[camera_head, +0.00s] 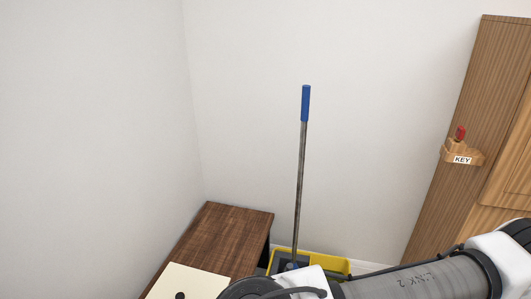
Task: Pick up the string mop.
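The string mop (300,170) stands almost upright near the corner, with a blue grip at the top of a grey metal pole. Its lower end goes down into a yellow bucket (336,264). The mop head is hidden behind my arm and the bucket. My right arm crosses the lower right of the head view in front of the bucket, but no gripper fingers show. My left arm and gripper are not in view.
A dark brown wooden table (232,230) stands left of the bucket, with a cream panel (200,282) in front of it. A wooden cabinet (478,110) with a key holder (462,152) is at right. White walls close off the corner.

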